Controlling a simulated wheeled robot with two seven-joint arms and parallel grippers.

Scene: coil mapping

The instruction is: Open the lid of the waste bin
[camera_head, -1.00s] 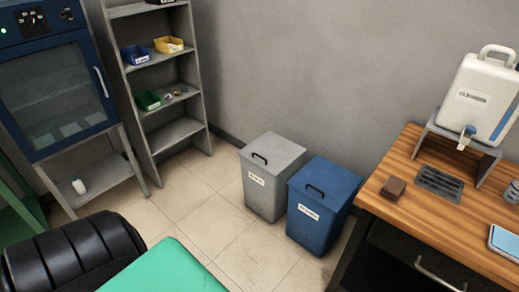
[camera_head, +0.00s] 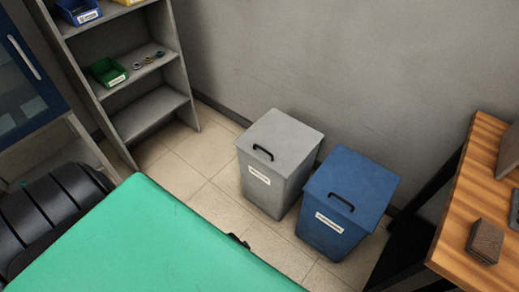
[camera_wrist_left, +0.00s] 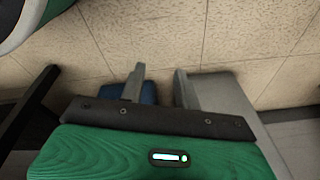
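Two lidded bins stand on the floor against the wall, a grey bin (camera_head: 275,165) and a blue bin (camera_head: 345,205) to its right. Each has a black lid handle and a white front label too small to read, so I cannot tell which is the waste bin. Both lids are shut. In the left wrist view, my left gripper (camera_wrist_left: 158,70) is open and empty, with its two fingers apart. Parts of the blue bin (camera_wrist_left: 148,92) and grey bin (camera_wrist_left: 225,100) show behind the fingers; no contact is visible. My right gripper is out of view.
A grey shelf (camera_head: 150,115) with small bins stands at the left, beside a blue glass-fronted cabinet (camera_head: 22,85). A wooden table (camera_head: 455,215) with a brown block (camera_head: 485,241) borders the blue bin's right side. Tiled floor (camera_head: 195,165) lies open left of the grey bin.

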